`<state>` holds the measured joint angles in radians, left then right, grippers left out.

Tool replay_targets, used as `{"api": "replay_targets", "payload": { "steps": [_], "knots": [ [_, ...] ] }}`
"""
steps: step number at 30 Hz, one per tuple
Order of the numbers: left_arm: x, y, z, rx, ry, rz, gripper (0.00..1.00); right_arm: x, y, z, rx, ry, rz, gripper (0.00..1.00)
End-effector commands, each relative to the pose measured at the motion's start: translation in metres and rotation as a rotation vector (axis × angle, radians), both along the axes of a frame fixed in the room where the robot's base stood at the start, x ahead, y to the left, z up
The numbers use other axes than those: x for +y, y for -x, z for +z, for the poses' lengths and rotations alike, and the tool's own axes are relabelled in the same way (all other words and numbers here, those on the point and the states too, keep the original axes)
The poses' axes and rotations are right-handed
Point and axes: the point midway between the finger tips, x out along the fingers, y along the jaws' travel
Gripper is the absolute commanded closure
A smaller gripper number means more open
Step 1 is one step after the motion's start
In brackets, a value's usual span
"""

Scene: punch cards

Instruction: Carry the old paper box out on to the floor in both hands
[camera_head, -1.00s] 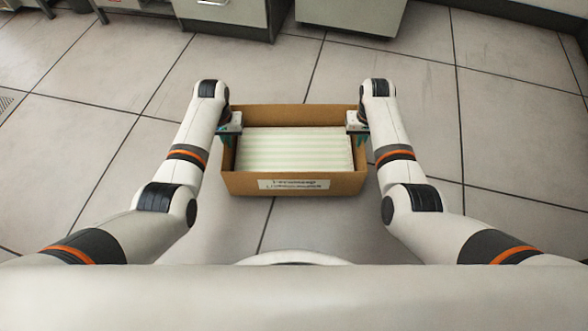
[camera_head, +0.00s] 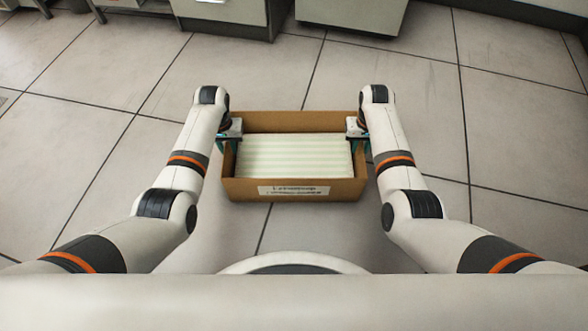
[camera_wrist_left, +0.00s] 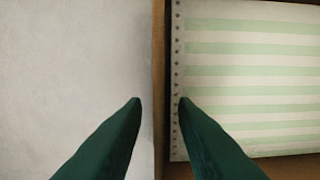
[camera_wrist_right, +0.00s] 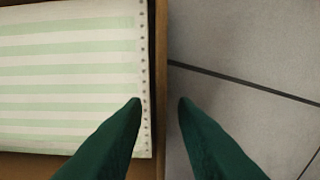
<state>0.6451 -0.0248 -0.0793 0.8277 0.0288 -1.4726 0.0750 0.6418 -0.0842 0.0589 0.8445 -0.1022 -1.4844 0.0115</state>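The old paper box (camera_head: 291,190) is an open brown carton with a white label on its near side. It is level, between my two arms in the head view. Striped green and white paper (camera_head: 293,156) fills it. The height of the box above the floor is hard to tell.
Grey tiled floor (camera_head: 410,90) lies clear around the box. Cabinets (camera_head: 235,15) stand along the far side, one with a pale front (camera_head: 350,14) at the top centre. A dark skirting and wall edge (camera_head: 530,14) is at the far right.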

Motion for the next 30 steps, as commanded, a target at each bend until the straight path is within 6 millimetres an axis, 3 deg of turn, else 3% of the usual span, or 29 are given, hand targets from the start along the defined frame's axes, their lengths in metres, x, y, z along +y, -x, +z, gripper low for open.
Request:
{"api": "replay_targets", "payload": {
  "steps": [11,24,30],
  "knots": [
    [0.0,-0.001,0.008,-0.003,0.0,0.0,0.75,0.0,0.0,0.0,0.0,0.001,0.0,0.75],
    [0.0,-0.001,0.092,-0.004,0.0,0.0,0.75,-0.001,0.0,0.0,0.0,0.001,0.0,0.75],
    [0.0,0.0,0.115,-0.001,0.0,0.0,0.75,-0.001,0.0,0.0,0.0,0.001,0.0,0.75]
  ]
}}
